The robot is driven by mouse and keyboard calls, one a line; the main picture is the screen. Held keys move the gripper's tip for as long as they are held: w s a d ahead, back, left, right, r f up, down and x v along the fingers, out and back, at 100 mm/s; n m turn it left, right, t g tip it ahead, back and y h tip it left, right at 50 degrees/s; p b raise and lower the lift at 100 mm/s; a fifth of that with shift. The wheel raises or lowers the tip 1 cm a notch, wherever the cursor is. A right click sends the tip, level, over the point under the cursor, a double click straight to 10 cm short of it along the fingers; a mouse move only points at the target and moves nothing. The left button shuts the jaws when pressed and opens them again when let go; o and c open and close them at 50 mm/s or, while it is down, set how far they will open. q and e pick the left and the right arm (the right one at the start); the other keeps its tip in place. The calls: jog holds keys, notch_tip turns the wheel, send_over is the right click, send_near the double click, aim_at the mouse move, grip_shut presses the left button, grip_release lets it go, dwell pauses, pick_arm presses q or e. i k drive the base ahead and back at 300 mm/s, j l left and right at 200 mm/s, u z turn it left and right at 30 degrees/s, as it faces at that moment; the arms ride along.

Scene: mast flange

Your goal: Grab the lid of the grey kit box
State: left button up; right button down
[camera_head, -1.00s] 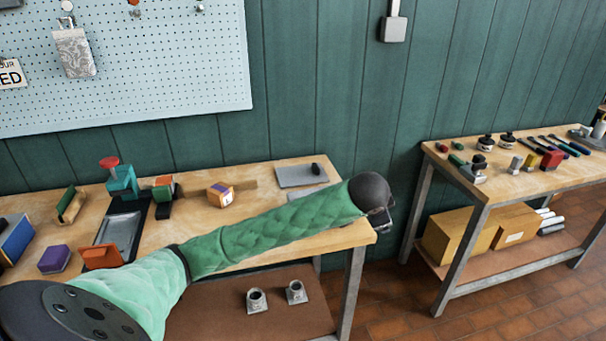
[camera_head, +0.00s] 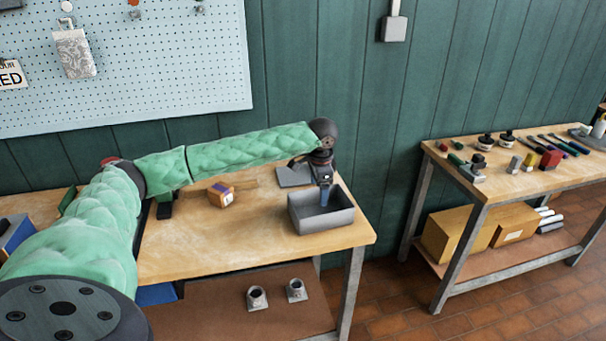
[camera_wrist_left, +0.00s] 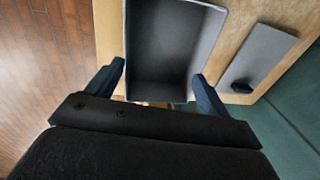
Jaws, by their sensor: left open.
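The grey kit box (camera_head: 308,222) stands uncovered at the right end of the near bench. It looks empty inside, and it also shows in the left wrist view (camera_wrist_left: 165,93). Its lid, a flat grey plate (camera_head: 290,178) with a dark knob, lies on the bench behind the box, partly hidden by my arm. The left wrist view shows the lid (camera_wrist_left: 262,58) whole, right of the box, with the knob near its lower end. My left gripper (camera_head: 324,196) points down over the box. My right gripper is out of view.
A second bench (camera_head: 520,180) with small tools stands at the right. Two grey fittings (camera_head: 257,299) sit on the lower shelf. The bench front is clear.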

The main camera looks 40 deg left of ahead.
aim_at(287, 177)
jog(key=i+j, duration=0.75)
jog(key=i, duration=0.1)
